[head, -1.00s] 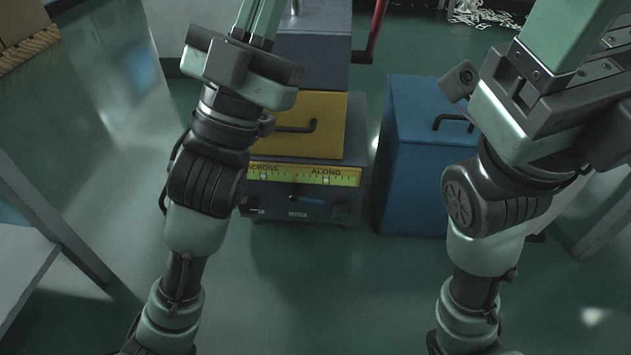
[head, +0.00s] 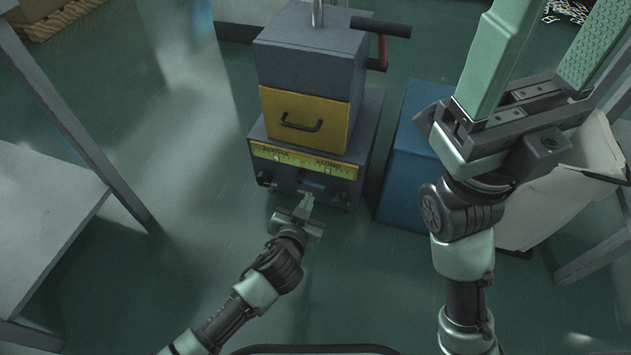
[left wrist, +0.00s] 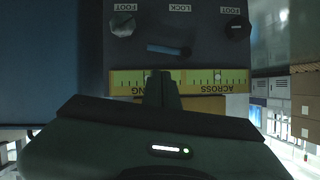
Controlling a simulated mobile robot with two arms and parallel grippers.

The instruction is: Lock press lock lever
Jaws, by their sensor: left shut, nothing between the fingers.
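The press (head: 310,55) is a grey box with a yellow front section and a scale strip on its lower base. Below the strip, the front panel has a bluish horizontal slot or bar (head: 313,185) in the middle. In the left wrist view this bar (left wrist: 169,49) lies by the word LOCK, between two FOOT knobs; I cannot tell the lever apart from its slot. My left gripper (head: 308,201) is shut and empty, just in front of the panel, pointing at the bar. Its fingertips (left wrist: 160,78) overlap the scale strip in the wrist view. My right gripper (head: 570,22) is open, raised at the right.
A blue box (head: 408,170) stands right of the press. A pale bin (head: 570,180) is further right, partly behind my right arm. A grey table (head: 40,220) stands at the left. A red-and-black handle (head: 382,45) sticks out from the press. Floor in front is clear.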

